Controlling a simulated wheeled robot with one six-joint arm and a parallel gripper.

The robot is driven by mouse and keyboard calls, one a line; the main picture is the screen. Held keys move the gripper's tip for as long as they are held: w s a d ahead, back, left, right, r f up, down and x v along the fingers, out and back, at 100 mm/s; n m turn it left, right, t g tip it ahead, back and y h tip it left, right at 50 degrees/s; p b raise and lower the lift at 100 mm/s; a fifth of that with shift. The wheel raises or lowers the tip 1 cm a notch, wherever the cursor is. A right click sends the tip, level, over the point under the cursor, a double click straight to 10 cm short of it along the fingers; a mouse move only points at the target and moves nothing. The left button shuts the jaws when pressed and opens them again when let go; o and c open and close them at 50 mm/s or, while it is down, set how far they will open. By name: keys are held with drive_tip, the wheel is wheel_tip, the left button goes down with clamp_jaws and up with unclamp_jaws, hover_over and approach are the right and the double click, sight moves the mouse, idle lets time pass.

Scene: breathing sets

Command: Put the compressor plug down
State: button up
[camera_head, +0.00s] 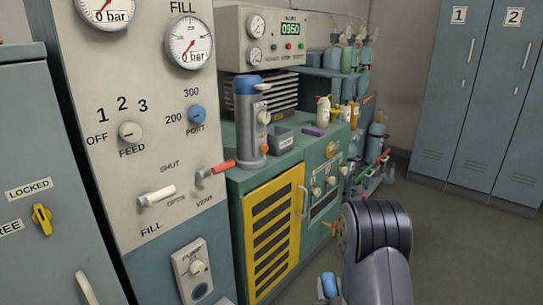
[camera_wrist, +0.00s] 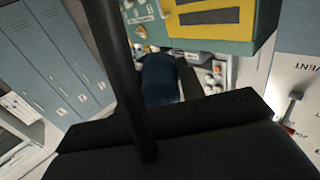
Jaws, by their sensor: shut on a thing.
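The compressor plug appears to be the dark blue cylinder (camera_wrist: 160,80) in the wrist view. My gripper (camera_wrist: 165,64) is shut on it, with dark finger parts beside it. Its lower part is hidden behind my gripper. The cylinder is in front of the compressor cabinet (camera_wrist: 212,45) with its yellow grille; the gap between them cannot be judged. In the head view my fingers are not clear. A small blue piece (camera_head: 328,285) shows beside my arm at the bottom; I cannot tell for sure that it is the plug.
The green bench (camera_head: 235,178) carries a silver canister with a blue top (camera_head: 246,120), a small grey box (camera_head: 280,138), a purple block (camera_head: 313,131) and bottles (camera_head: 323,110). The fill panel (camera_head: 130,80) stands at left, lockers (camera_head: 480,100) at right.

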wheel_tip(320, 180, up, 22)
drive_tip(key=w+p, duration=0.1)
drive_tip(key=p, duration=2.3)
hover_over(332, 293)
drive_tip(key=shift+f, duration=2.7)
